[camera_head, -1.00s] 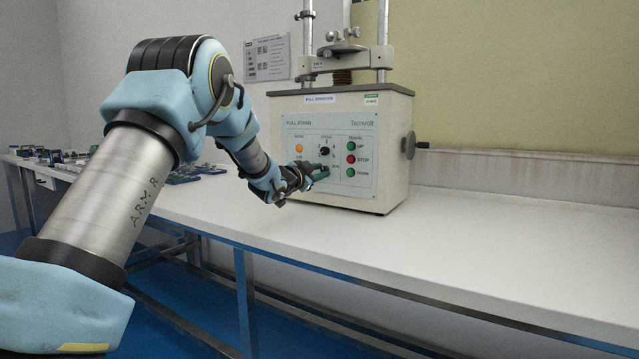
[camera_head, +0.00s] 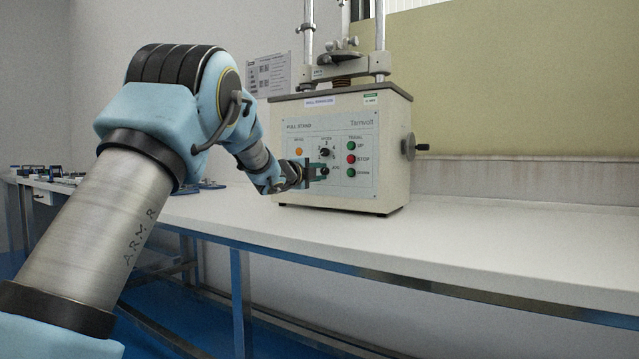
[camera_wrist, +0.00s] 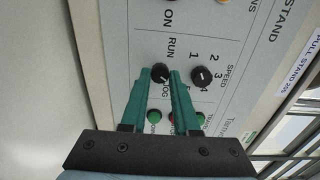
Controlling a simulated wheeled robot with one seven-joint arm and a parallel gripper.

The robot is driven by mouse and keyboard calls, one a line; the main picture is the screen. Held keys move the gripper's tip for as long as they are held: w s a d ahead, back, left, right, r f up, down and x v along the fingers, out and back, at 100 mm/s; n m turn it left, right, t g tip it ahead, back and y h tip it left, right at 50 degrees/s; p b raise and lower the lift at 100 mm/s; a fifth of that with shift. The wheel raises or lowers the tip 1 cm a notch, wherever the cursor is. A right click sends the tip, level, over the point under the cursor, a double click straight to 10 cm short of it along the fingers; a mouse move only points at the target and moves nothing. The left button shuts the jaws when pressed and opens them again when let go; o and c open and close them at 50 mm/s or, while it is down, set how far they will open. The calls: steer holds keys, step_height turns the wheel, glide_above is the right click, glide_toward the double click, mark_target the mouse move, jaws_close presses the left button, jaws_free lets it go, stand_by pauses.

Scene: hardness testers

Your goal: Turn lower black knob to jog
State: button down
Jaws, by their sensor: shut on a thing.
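The lower black knob (camera_wrist: 160,72) sits between the printed words RUN and JOG in the wrist view. In the head view the same knob (camera_head: 324,170) shows on the front panel, just right of my fingertips. My gripper (camera_head: 314,170) reaches the panel from the left. In the wrist view, its two green fingers (camera_wrist: 160,76) lie on either side of the lower knob and are shut on it. The fingers partly cover the JOG label. A light mark shows on the knob, but its exact direction is too small to tell.
The upper speed knob (camera_wrist: 202,76) is close beside the fingers. Green and red buttons (camera_head: 351,159) line the panel's right side. The pull stand (camera_head: 390,150) has a side crank (camera_head: 421,147). The white bench (camera_head: 480,235) is clear to the right.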

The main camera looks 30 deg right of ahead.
steer(key=shift+f+m+b, duration=0.15)
steer(key=shift+m+b, duration=0.65)
steer(key=shift+m, duration=0.3)
steer(key=c, duration=0.7)
jaws_free()
steer(key=shift+o, duration=0.2)
steer(key=v, duration=1.1)
